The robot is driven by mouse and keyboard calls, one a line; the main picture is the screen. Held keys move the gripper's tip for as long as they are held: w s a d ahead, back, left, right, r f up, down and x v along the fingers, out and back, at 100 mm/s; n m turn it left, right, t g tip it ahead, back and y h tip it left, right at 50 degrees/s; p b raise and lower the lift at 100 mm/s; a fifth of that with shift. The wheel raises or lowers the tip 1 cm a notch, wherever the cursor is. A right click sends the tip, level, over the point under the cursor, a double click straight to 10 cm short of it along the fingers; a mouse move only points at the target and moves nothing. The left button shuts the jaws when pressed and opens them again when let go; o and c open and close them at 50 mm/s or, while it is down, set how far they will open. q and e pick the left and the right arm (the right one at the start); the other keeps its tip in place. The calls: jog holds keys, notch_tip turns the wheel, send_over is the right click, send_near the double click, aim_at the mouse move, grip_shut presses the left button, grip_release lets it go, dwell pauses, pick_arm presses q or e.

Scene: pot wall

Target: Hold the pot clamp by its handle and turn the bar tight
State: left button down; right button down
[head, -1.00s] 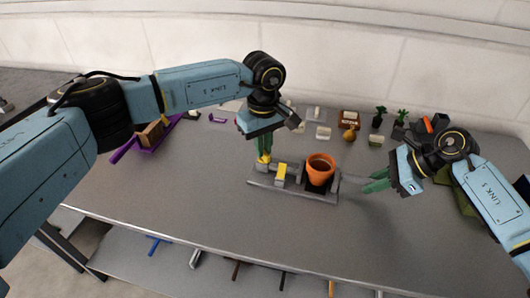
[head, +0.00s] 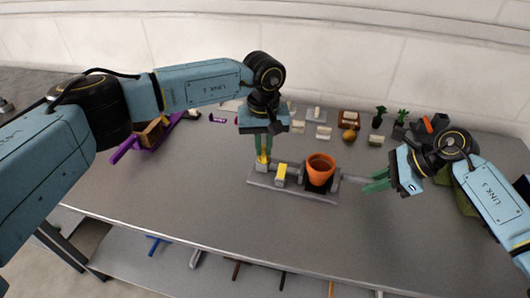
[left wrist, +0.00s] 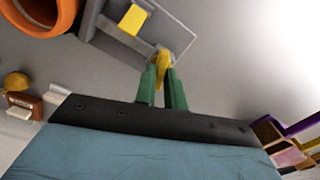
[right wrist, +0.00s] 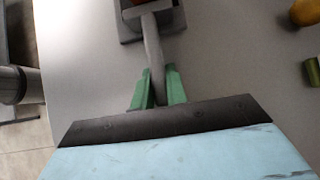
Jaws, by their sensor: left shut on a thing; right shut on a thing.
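The grey pot clamp (head: 259,183) lies on the table with an orange pot (head: 320,172) standing upright between its jaws. A yellow block (head: 281,174) sits on the clamp's left part. My left gripper (head: 263,153) points down at the clamp's left end. It is shut on the yellow bar, which shows between its green fingers in the left wrist view (left wrist: 163,61). My right gripper (head: 370,186) is shut on the clamp's grey handle (right wrist: 152,43) at the right end. The fingers hide part of the bar and of the handle.
Small pots, plants and boxes stand along the back, among them a brown box (head: 349,118) and a yellow-orange round thing (head: 349,136). A purple tray (head: 126,150) is at the left. The table (head: 200,205) in front of the clamp is clear.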

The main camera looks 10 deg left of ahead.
aim_at(264, 151)
pick_arm(q)
jog(key=shift+d, duration=0.15)
jog(key=m, duration=0.4)
jog(key=shift+m, duration=0.3)
jog(key=c, duration=1.6)
grip_release()
jog(key=shift+c, duration=0.2)
jog(key=shift+r, duration=0.1)
jog(key=shift+r, duration=2.4)
